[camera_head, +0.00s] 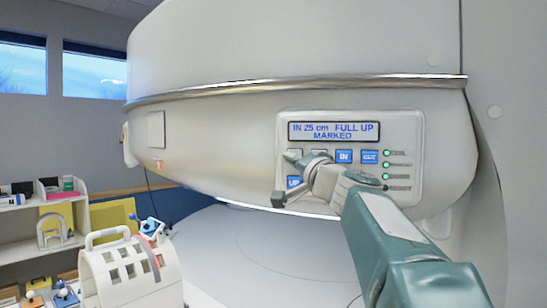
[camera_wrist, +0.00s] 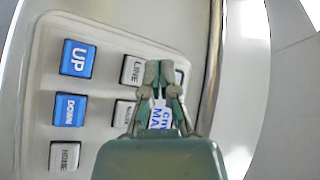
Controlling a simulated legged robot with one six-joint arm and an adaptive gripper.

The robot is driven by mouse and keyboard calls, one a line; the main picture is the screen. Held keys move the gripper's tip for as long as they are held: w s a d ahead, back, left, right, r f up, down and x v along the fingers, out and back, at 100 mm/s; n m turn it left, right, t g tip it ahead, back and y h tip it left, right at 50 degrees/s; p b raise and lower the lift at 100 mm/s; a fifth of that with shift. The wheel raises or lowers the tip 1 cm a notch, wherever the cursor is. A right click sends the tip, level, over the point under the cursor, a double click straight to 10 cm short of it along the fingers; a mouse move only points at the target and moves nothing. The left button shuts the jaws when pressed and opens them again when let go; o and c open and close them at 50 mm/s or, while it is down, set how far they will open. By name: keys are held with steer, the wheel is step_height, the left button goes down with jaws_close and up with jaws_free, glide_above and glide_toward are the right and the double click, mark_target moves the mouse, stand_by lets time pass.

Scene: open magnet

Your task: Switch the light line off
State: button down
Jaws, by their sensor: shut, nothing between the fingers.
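The control panel (camera_head: 405,125) is on the magnet's front, with a display (camera_head: 334,131) reading "IN 25 cm FULL UP MARKED". In the wrist view, the white LINE button (camera_wrist: 132,70) shows beside my gripper (camera_wrist: 160,72). The fingers are shut and empty, in front of the panel just to the right of the LINE lettering. I cannot tell whether they touch it. In the head view, my gripper (camera_head: 291,158) is at the panel's left side and covers part of the buttons there. I cannot make out a light line on the magnet.
Blue UP (camera_wrist: 75,58) and DOWN (camera_wrist: 69,109) buttons and a white HOME button (camera_wrist: 64,156) sit close by. Green lights (camera_head: 386,164) line the panel's right. A white slotted holder (camera_head: 125,270) and shelves (camera_head: 30,240) stand at lower left.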

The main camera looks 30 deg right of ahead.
mark_target(282, 150)
steer(key=shift+w+d, duration=1.15)
steer(key=shift+w, duration=0.15)
stand_by(0.5)
steer(key=shift+w+d, duration=0.25)
steer(key=shift+w+d, duration=0.35)
stand_by(0.9)
stand_by(0.4)
steer(key=shift+s+a, duration=0.6)
steer(key=shift+s, duration=0.1)
steer(key=s+a, duration=0.1)
steer(key=s, duration=0.1)
steer(key=s+a, duration=0.1)
steer(key=a, duration=0.1)
steer(key=shift+s+a, duration=0.2)
steer(key=shift+s, duration=0.15)
